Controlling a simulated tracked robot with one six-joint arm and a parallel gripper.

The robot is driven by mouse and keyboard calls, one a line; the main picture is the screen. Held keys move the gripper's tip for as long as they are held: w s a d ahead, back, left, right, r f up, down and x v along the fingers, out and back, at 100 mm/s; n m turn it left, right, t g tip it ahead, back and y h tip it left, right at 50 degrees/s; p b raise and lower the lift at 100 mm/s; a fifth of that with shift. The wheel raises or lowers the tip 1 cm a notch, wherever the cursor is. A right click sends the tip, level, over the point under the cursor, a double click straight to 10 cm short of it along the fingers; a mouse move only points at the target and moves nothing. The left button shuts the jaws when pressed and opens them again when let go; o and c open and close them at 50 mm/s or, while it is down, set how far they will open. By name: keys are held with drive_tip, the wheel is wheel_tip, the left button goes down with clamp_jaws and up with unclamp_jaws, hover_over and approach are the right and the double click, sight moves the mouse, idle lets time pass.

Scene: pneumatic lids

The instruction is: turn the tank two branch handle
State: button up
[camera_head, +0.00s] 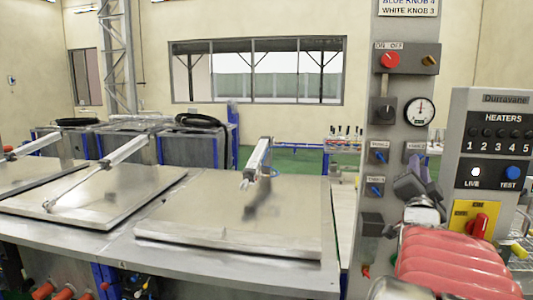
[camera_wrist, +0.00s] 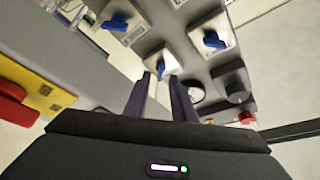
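A grey panel post (camera_head: 399,75) on the right in the head view carries blue branch handles, one upper left (camera_head: 379,155) and one lower left (camera_head: 376,190). Their small labels are too blurred to read surely. My gripper (camera_head: 411,176) is in front of the right-hand column of handles, partly hiding it. In the wrist view, my gripper (camera_wrist: 160,78) is open, its two dark fingers pointing at a blue handle (camera_wrist: 160,67) on a white plate. That handle shows between the fingertips; contact is not clear. Two other blue handles (camera_wrist: 213,41) (camera_wrist: 117,22) lie beyond.
Above the handles are a gauge (camera_head: 420,111), a black knob (camera_head: 383,111) and a red knob (camera_head: 390,60). A heater box (camera_head: 489,140) with a red switch (camera_head: 480,224) stands close on the right. Flat metal lids (camera_head: 238,220) fill the left; the space between is open.

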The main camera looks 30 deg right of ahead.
drive_tip(key=shift+x, duration=1.75)
clamp_jaws()
drive_tip(key=shift+d, duration=0.15)
